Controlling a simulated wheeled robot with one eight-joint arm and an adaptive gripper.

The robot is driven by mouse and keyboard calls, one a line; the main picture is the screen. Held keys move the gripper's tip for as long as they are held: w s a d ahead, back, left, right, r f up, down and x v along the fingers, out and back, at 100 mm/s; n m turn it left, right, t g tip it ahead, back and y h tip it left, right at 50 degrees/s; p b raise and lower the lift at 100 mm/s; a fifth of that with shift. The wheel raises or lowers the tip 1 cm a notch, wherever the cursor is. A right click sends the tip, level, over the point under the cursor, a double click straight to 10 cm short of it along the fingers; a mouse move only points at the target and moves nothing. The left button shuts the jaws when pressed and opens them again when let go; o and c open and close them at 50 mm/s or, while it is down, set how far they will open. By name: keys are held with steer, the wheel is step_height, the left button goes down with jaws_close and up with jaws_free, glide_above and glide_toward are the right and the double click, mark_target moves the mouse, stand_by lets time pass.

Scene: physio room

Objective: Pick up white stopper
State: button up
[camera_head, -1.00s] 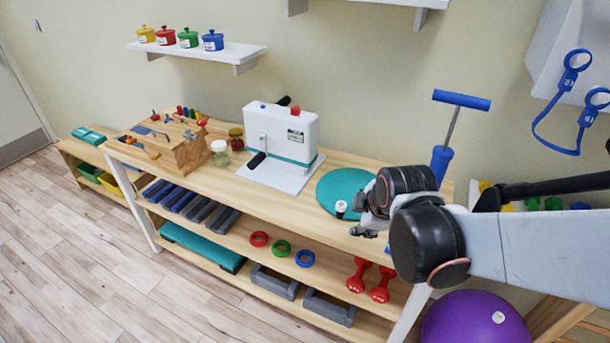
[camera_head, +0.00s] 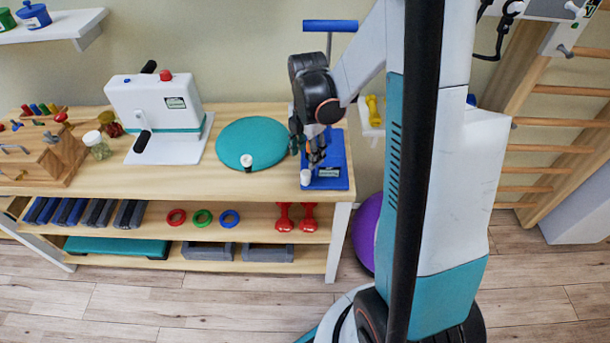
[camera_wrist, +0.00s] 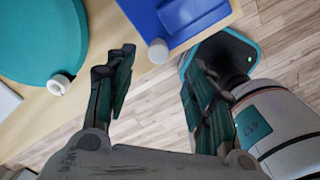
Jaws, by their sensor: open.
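Two small white pieces are in view, and I cannot tell for sure which is the stopper. One plain white cylinder (camera_head: 305,177) stands at the front left corner of the blue pump base (camera_head: 332,183); it also shows in the wrist view (camera_wrist: 158,51). The other, white with a dark top (camera_head: 247,162), stands at the front edge of the teal disc; the wrist view shows it too (camera_wrist: 58,86). My gripper (camera_head: 312,155) is open and empty above the pump base. In the wrist view, the plain cylinder lies beyond the gap between my fingers (camera_wrist: 160,78).
The teal disc (camera_head: 252,140) lies on the wooden bench (camera_head: 190,180) left of my gripper. A white machine (camera_head: 155,105) and a jar (camera_head: 97,146) stand farther left. The pump's blue handle (camera_head: 330,26) rises behind my gripper. A purple ball (camera_head: 367,230) is right of the bench.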

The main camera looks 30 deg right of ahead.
mark_target(306, 173)
step_height(306, 173, down, 9)
steer(key=b, duration=0.3)
steer(key=shift+a, duration=0.15)
steer(key=c, duration=1)
